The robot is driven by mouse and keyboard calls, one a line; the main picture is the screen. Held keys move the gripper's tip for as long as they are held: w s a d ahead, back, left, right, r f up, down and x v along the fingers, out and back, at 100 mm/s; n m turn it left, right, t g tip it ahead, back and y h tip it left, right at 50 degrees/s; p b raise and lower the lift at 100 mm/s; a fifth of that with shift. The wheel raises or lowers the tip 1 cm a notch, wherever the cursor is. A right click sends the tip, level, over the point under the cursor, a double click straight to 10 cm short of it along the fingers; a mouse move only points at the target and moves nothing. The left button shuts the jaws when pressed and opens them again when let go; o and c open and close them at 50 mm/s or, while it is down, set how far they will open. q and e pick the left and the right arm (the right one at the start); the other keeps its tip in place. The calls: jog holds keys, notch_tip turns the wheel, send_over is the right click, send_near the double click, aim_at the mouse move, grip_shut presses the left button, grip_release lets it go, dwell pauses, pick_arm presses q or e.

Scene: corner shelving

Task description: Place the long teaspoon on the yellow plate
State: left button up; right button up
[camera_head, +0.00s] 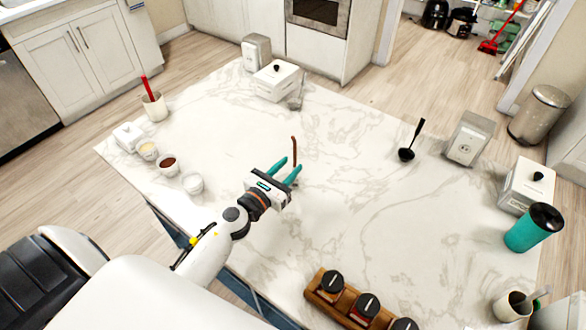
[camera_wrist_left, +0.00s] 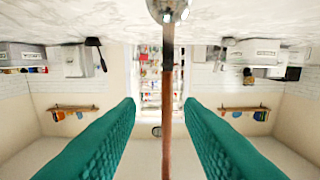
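The long teaspoon (camera_head: 294,147) has a thin brown handle that stands upright over the marble table. In the left wrist view, which is upside down, its handle (camera_wrist_left: 167,85) runs between the teal fingers, with a shiny metal end at the table side. My left gripper (camera_head: 289,164) is open around the handle. In the wrist view the open fingers (camera_wrist_left: 160,104) show gaps on both sides of the handle. In the head view a finger hides the spoon's lower end. No yellow plate shows in either view. My right gripper is not in view.
White bowls (camera_head: 193,184) and a cup with a red utensil (camera_head: 154,105) stand left. A white box (camera_head: 276,80) is at the back. A black ladle (camera_head: 408,152), a teal tumbler (camera_head: 534,228) and a wooden jar rack (camera_head: 318,294) stand right and front. The table centre is clear.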

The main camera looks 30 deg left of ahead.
aim_at(294, 159)
pick_arm(q)
jog(key=w+p, duration=0.1)
jog(key=w, duration=0.4)
jog(key=shift+w+d, duration=0.1)
jog(key=shift+w, duration=0.3)
jog(key=shift+s, duration=0.1)
grip_shut()
